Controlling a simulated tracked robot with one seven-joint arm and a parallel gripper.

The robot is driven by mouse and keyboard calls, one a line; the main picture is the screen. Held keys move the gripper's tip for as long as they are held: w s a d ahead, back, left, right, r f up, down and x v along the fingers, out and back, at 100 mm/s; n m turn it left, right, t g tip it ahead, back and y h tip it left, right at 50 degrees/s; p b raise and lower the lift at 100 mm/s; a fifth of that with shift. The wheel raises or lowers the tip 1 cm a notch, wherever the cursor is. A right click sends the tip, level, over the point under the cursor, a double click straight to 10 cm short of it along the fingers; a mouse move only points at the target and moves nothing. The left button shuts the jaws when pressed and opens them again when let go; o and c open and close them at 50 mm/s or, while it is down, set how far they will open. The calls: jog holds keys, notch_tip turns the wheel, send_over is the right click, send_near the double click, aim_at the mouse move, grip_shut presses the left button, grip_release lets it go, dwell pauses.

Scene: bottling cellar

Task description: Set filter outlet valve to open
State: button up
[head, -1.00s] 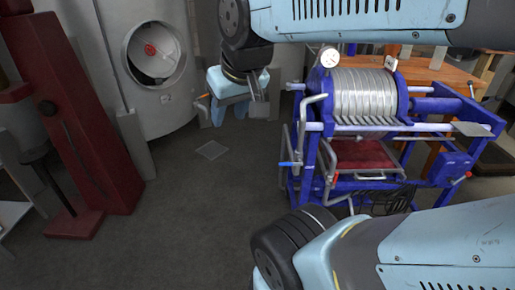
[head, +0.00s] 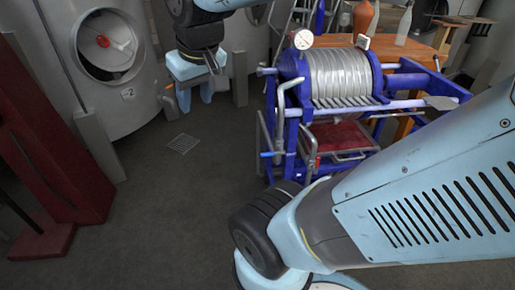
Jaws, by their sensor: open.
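The plate filter (head: 345,78) has a blue frame and a pack of silver plates, and stands right of centre. A blue-handled lever (head: 269,154) sits low on its left side, on the grey pipework. A red handle (head: 317,162) shows a little right of it. I cannot tell which one is the outlet valve, or its setting. My gripper (head: 196,95) hangs at the upper left of the filter, in front of the tanks. Its light blue fingers point down, apart and empty, clear of the filter.
A pressure gauge (head: 303,39) tops the filter. A steel tank (head: 115,110) with a round hatch and a dark red post (head: 50,150) stand on the left. A wooden table (head: 405,50) with bottles is behind.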

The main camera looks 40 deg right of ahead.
jog(key=w+d+f+n+g+h, duration=0.1)
jog(key=w+d+f+n+g, duration=0.1)
jog(key=w+d+f+g, duration=0.4)
jog(key=n+g+h, duration=0.8)
jog(key=n+h, duration=0.4)
jog(key=h, duration=0.2)
send_near(272, 154)
jog(key=x, duration=0.9)
jog(key=shift+w+d+f, duration=0.2)
jog(key=shift+f, duration=0.1)
grip_shut()
